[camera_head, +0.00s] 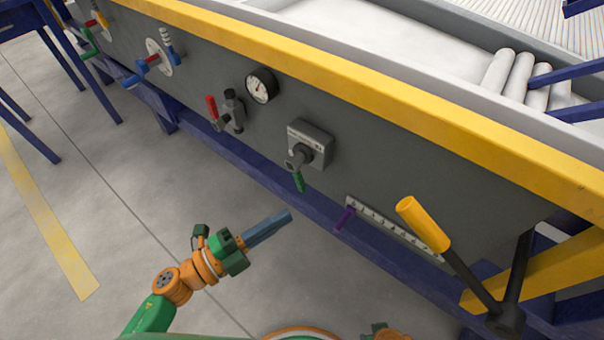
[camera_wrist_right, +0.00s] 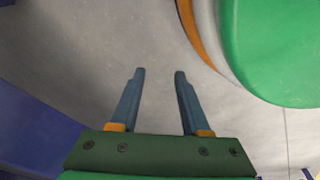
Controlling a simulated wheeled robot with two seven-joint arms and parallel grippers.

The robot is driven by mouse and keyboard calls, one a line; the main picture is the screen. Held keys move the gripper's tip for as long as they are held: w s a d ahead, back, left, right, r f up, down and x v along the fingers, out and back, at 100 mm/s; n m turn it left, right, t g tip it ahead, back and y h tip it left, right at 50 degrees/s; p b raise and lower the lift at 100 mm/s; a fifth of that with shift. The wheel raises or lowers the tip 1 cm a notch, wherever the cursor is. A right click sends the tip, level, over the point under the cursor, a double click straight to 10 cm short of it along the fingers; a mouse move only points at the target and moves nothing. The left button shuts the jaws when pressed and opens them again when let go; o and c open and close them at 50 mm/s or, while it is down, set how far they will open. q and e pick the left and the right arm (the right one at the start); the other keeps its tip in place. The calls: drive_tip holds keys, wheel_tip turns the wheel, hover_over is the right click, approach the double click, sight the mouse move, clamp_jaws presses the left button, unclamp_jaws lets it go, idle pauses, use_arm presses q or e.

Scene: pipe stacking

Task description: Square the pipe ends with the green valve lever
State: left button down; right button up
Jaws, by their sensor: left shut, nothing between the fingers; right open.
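A green lever (camera_head: 299,181) hangs down from a grey boxed valve (camera_head: 316,140) on the dark side panel of the bench. Another green handle (camera_head: 89,53) shows at the far left of the panel; I cannot tell from the frames which one the task names. White pipes (camera_head: 518,74) lie side by side in the trough at the upper right. My left gripper (camera_head: 289,215) is shut and empty, below and apart from the nearer green lever. My right gripper (camera_wrist_right: 160,73) is open and empty over the floor in the right wrist view.
A red-handled valve (camera_head: 212,106), a gauge (camera_head: 262,85) and blue handles (camera_head: 140,70) sit further left on the panel. A yellow-gripped lever (camera_head: 424,225) juts out at right. The floor before the panel is clear.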

sight(298, 174)
use_arm(q)
drive_tip(key=w+d+b, duration=0.1)
drive_tip(key=w+d, duration=0.2)
drive_tip(key=w, duration=0.3)
drive_tip(key=shift+w+d+f+b, duration=0.15)
drive_tip(key=shift+w+d+b, duration=0.2)
drive_tip(key=shift+b, duration=0.05)
use_arm(e)
drive_tip(key=shift+w+a+r, duration=0.25)
drive_tip(key=shift+w+r, duration=0.05)
drive_tip(key=shift+w, duration=0.25)
drive_tip(key=shift+w+a+r, duration=0.25)
drive_tip(key=shift+w, duration=0.25)
use_arm(q)
drive_tip(key=shift+w+a+f+m, duration=0.1)
drive_tip(key=shift+w+a+m, duration=0.05)
drive_tip(key=shift+m, duration=0.25)
use_arm(e)
drive_tip(key=shift+s+f, duration=0.1)
